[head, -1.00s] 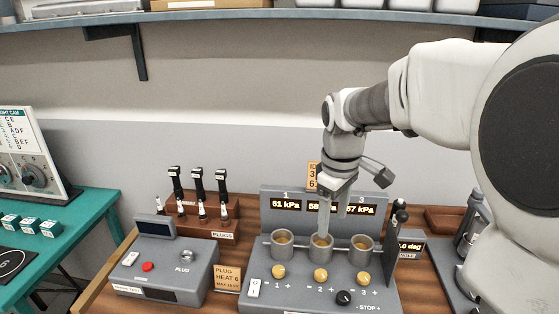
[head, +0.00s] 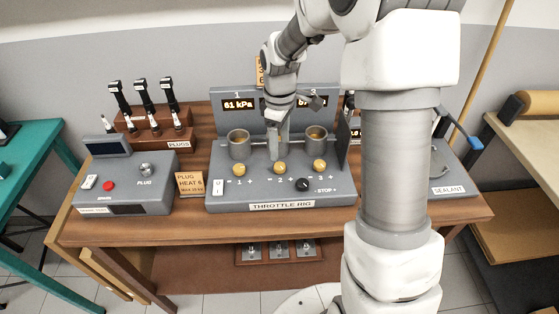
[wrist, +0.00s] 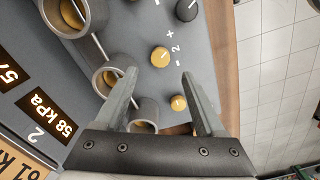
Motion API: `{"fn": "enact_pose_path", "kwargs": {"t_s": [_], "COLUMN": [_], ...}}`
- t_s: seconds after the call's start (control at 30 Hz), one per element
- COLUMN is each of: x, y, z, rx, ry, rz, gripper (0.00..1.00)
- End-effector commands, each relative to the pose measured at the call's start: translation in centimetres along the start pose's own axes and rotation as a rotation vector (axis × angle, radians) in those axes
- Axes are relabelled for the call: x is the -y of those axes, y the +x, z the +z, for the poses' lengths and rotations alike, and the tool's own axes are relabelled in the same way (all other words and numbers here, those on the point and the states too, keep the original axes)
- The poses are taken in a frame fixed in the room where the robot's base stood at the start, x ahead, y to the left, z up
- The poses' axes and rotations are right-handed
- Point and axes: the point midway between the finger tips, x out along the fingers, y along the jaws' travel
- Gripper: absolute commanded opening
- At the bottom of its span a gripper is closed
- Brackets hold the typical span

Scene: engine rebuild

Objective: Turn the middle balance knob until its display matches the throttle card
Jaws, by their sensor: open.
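The throttle rig (head: 282,194) stands on the bench with three yellow knobs. The middle knob (head: 280,168) has a "- 2 +" label beside it and also shows in the wrist view (wrist: 160,57). My gripper (wrist: 160,73) is open above the panel, with the middle knob between and just past its fingertips, not held. In the head view my gripper (head: 282,150) covers the middle cup and display. In the wrist view the middle display (wrist: 52,114) reads 58 kPa. A tan card (wrist: 20,160) at the lower left is cut off; its visible part seems to read "61 k".
The left knob (head: 239,170), right knob (head: 320,166) and black STOP knob (head: 303,185) are close by. Metal cups (head: 238,146) stand behind the knobs. A dark upright plate (head: 348,140) is at the rig's right. The plug tester (head: 125,185) is at left.

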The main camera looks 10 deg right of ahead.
Motion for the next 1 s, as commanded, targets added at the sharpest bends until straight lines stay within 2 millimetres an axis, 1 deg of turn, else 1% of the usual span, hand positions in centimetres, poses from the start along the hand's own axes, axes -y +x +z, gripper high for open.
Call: {"fn": "enact_pose_path", "kwargs": {"t_s": [0.03, 0.1, 0.2, 0.3, 0.5, 0.77, 0.87, 1.0], "x": [0.1, 0.1, 0.1, 0.1, 0.0, 0.0, 0.0, 0.0], "y": [1.3, 2.7, 4.5, 5.8, 7.0, 7.1, 7.0, 7.0], "z": [0.1, 0.1, 0.0, 0.0, 0.0, 0.0, 0.0, 0.0], "rx": [0.003, 0.003, 0.002, 0.001, 0.000, 0.000, 0.000, 0.000], "ry": [0.000, 0.001, 0.001, 0.000, 0.000, 0.000, 0.000, 0.001], "rz": [-0.005, -0.005, -0.004, -0.003, 0.000, 0.000, 0.000, 0.000], "gripper": [0.72, 0.72, 0.72, 0.72, 0.72, 0.72, 0.56, 0.30]}}
